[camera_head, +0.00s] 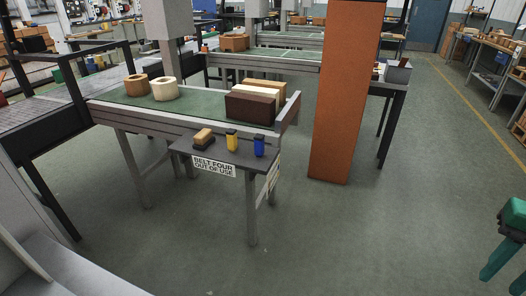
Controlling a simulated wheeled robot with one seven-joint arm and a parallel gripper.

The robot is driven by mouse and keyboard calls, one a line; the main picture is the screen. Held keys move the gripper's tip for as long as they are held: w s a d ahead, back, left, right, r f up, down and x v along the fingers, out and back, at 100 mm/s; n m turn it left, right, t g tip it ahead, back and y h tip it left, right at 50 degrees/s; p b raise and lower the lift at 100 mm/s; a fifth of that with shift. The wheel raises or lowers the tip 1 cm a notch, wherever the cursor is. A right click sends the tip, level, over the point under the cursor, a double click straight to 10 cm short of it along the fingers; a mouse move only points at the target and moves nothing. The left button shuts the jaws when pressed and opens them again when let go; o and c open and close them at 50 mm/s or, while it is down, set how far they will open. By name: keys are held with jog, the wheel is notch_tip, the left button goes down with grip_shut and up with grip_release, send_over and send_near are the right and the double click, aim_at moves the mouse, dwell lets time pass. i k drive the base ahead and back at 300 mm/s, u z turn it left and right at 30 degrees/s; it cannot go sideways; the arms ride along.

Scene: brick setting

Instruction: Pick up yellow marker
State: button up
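The yellow marker (231,139) stands upright near the middle of the small dark table (222,155), seen in the head view. A blue marker-like object (259,146) stands to its right. To its left is a block (203,139) with a tan top and dark lower part. My gripper (502,281) appears at the lower right edge with green fingers, partly cut off by the frame. Its two fingers look apart, with nothing visible between them. It is well away from the small table, to the right of it.
A green-topped conveyor (200,104) behind the table bears round and rectangular blocks. A sign (214,167) hangs on the table's front. A tall orange-brown pillar (345,90) stands behind and to the right. Open floor (390,230) lies between table and gripper.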

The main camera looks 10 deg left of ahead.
aim_at(232, 136)
jog(key=z, duration=0.3)
jog(key=k, duration=0.7)
jog(key=z, duration=0.3)
jog(key=i, duration=0.95)
jog(key=u, duration=0.8)
jog(key=i, duration=1.3)
jog(key=u, duration=0.55)
